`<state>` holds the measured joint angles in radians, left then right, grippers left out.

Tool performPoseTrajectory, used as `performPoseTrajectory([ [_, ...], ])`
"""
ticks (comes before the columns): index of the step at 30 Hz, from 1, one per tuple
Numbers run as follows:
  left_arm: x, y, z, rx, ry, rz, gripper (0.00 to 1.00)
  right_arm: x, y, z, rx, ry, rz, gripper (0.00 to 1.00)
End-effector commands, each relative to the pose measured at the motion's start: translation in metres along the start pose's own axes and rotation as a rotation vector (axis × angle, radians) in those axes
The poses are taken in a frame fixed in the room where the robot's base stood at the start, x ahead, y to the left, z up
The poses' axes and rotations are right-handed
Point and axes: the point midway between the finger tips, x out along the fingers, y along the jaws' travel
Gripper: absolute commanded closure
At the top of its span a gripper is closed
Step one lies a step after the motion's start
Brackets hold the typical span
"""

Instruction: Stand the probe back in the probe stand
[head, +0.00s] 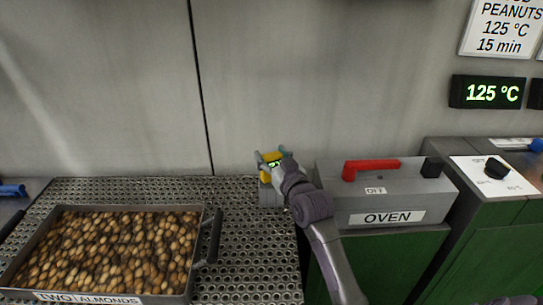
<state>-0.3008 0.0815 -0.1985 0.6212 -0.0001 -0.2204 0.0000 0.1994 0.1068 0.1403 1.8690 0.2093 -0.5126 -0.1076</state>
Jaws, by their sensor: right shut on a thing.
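My right gripper (272,157) is shut on the probe (265,170), at the back right of the perforated table. The probe has a yellow body with a small lit green display. Its lower part is hidden. A small grey block, apparently the probe stand (267,196), is directly below the probe in the picture. My gripper and wrist partly cover it. I cannot tell whether the probe is in the stand or just above it. My left gripper is not in view.
A metal tray of almonds (209,225) with a dark handle stands on the perforated table (245,262). To the right is a grey box labelled OVEN (345,207) with a red lever (371,167) and an OFF label. A wall display (487,92) reads 125 °C. The table's front right is clear.

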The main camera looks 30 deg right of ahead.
Motion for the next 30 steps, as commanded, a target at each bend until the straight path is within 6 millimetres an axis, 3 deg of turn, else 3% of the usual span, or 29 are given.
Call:
performPoseTrajectory([
  [6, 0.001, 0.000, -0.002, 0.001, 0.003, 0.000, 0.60, 0.000, 0.000, 0.002, 0.000, 0.001, 0.000, 0.83],
  [7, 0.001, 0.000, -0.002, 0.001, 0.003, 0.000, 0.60, 0.000, 0.000, 0.001, 0.000, 0.000, 0.000, 0.34],
  [11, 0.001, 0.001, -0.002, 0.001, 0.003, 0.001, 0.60, 0.000, 0.000, 0.001, 0.000, 0.000, 0.000, 0.14],
  [22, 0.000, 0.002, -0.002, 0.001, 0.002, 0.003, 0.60, -0.002, 0.000, -0.001, 0.000, 0.000, 0.000, 0.14],
  [26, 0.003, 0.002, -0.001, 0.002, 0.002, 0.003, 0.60, -0.018, 0.000, 0.001, 0.000, 0.000, 0.000, 0.14],
  [30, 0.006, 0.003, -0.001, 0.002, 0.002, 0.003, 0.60, -0.047, 0.000, 0.002, -0.001, -0.001, 0.000, 0.14],
])
